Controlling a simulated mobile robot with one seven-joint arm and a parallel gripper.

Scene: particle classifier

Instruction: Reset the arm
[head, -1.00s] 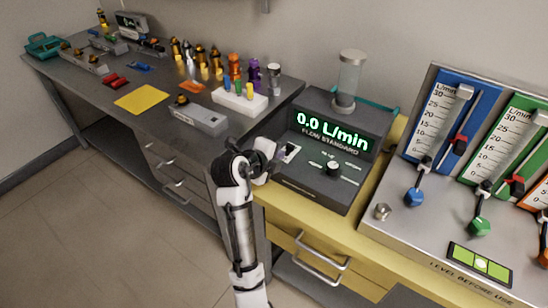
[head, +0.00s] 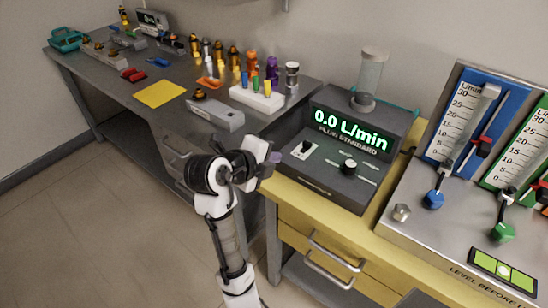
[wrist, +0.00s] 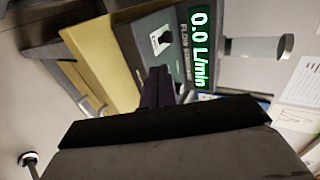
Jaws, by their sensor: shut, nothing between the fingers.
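My arm rises from the bottom of the head view, white with dark joints. My gripper (head: 272,163) is at its upper end, beside the left front edge of the flow standard (head: 322,185). In the wrist view the dark fingers of my gripper (wrist: 158,88) are together and empty, pointing toward the flow standard's front. The flow standard's green display (head: 350,130) reads 0.0 L/min. It also shows, turned sideways, in the wrist view (wrist: 200,48).
A grey bench (head: 180,112) at left holds a yellow mat (head: 160,94), a white block of colored vials (head: 257,97) and several bottles. A flowmeter panel (head: 420,228) stands at right on a yellow cabinet (head: 315,225). The floor at lower left is clear.

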